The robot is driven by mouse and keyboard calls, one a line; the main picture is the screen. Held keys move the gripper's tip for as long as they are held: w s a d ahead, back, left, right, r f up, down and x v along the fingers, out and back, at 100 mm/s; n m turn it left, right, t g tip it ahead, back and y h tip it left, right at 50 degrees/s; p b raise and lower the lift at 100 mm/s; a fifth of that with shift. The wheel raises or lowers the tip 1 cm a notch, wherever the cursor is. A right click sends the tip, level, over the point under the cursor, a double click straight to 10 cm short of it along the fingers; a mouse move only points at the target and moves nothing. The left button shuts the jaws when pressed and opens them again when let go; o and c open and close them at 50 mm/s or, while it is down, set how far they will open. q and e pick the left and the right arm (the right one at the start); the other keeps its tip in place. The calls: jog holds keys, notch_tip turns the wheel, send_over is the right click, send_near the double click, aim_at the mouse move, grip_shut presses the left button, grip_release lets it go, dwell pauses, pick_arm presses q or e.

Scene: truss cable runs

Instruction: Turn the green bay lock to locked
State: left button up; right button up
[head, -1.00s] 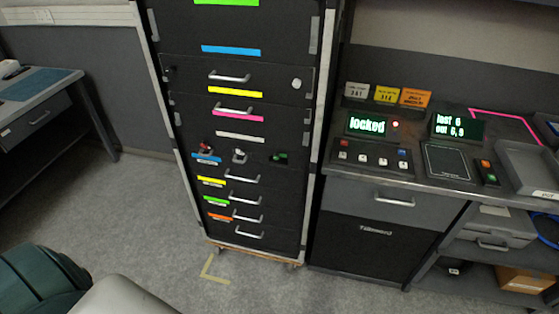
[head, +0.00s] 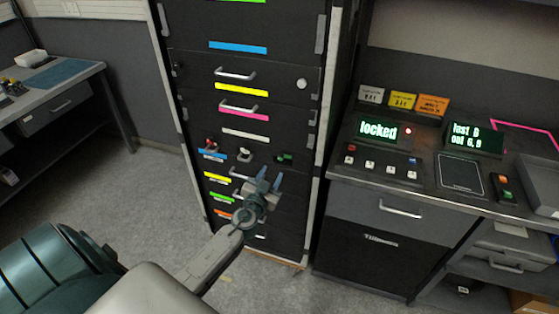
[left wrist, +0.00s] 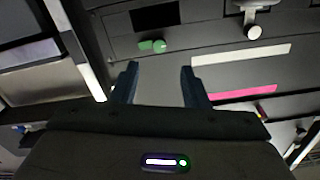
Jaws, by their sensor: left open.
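The green bay lock (head: 285,158) is a small green knob at the right end of a row of locks on the dark rack. In the left wrist view the green lock (left wrist: 152,46) lies ahead of the fingers, apart from them, with its green part roughly level across the picture. My left gripper (head: 269,178) is open and empty, just below and left of the green lock in the head view. Its two fingers (left wrist: 157,82) stand apart in the left wrist view. My right gripper is not in view.
A red lock (head: 210,143) and a silver lock (head: 245,155) sit left of the green one. Drawer handles (head: 240,107) stick out from the rack (head: 290,60). A console at the right has a screen (head: 378,130) reading "locked" and a red light.

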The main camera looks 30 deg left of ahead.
aim_at(280, 159)
pick_arm(q)
jog(key=x, duration=0.7)
jog(key=shift+w, duration=0.35)
jog(key=shift+f, duration=0.1)
grip_shut()
